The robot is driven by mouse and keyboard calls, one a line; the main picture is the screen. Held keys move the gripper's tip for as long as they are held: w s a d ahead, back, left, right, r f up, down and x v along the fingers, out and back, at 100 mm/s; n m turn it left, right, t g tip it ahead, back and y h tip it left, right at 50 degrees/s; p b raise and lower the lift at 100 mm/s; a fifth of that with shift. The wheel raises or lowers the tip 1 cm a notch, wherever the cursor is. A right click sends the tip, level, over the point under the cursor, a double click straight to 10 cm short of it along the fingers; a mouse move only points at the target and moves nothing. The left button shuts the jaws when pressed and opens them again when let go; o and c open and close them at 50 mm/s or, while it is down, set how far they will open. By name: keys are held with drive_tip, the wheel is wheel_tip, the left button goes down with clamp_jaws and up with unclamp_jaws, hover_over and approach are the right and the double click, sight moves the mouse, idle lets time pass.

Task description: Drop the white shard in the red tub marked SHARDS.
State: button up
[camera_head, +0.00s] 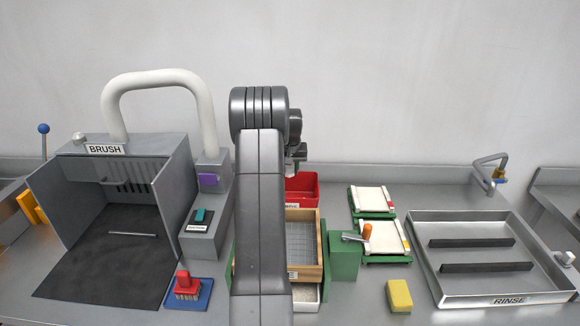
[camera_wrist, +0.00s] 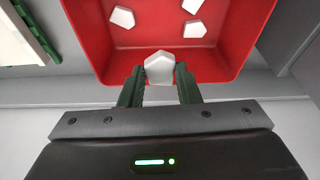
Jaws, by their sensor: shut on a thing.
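My gripper (camera_wrist: 160,84) is shut on a white shard (camera_wrist: 160,66), held between the green fingertips in the wrist view. The shard appears over the near part of the red tub (camera_wrist: 240,62). Several other white shards (camera_wrist: 195,28) lie on the tub's floor. In the head view the red tub (camera_head: 305,188) stands at the back of the bench, partly hidden behind my arm, with only part of its label showing. The fingertips are hard to make out in the head view.
A wooden-framed box with a mesh (camera_head: 320,260) stands in front of the tub. Green-framed white trays (camera_head: 372,200) stand to its right. A RINSE basin (camera_head: 490,295) is at the far right, a BRUSH booth (camera_head: 110,222) at the left. A yellow sponge (camera_head: 398,296) lies near the front.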

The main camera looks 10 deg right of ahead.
drive_tip(key=shift+f+b, duration=3.65)
drive_tip(key=shift+f, duration=2.75)
drive_tip(key=o, duration=1)
drive_tip(key=shift+r, duration=0.1)
drive_tip(key=b+v, duration=0.1)
drive_tip(key=v, duration=1.2)
drive_tip(key=shift+s+r, duration=0.15)
drive_tip(key=shift+r, duration=0.2)
